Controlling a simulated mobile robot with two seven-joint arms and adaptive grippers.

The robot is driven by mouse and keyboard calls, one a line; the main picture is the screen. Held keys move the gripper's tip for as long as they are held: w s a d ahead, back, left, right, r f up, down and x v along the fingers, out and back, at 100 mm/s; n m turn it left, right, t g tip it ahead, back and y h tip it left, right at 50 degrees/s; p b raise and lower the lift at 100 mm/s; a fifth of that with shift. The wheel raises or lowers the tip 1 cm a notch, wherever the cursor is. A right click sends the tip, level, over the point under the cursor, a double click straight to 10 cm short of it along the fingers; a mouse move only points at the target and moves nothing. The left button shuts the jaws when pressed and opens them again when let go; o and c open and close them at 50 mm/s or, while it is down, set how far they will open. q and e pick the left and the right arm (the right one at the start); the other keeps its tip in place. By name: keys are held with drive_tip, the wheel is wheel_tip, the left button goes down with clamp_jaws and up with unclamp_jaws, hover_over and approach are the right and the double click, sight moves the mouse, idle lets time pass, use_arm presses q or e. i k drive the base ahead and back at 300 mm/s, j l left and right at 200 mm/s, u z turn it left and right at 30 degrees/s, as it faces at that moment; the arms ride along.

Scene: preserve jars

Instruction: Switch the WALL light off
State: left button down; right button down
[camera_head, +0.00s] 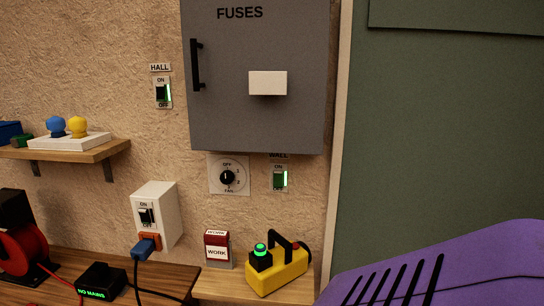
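The WALL light switch (280,178) is on the rough plaster wall, just below the right part of the grey fuse box. It is a small plate with a dark green rocker and a bright green lit strip at its right side. Its WALL label (279,156) is partly cut off by the fuse box's lower edge. The rocker's position is too small to tell. Neither of my grippers is in view.
The FUSES box (230,130) juts above a FAN dial (228,177). A lit HALL switch (162,93) is left. Below stand a red WORK box (217,252) and yellow handled device (280,277). A purple slotted shape (450,270) fills the lower right foreground.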

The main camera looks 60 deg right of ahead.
sight(278, 176)
drive_tip(key=z, duration=1.95)
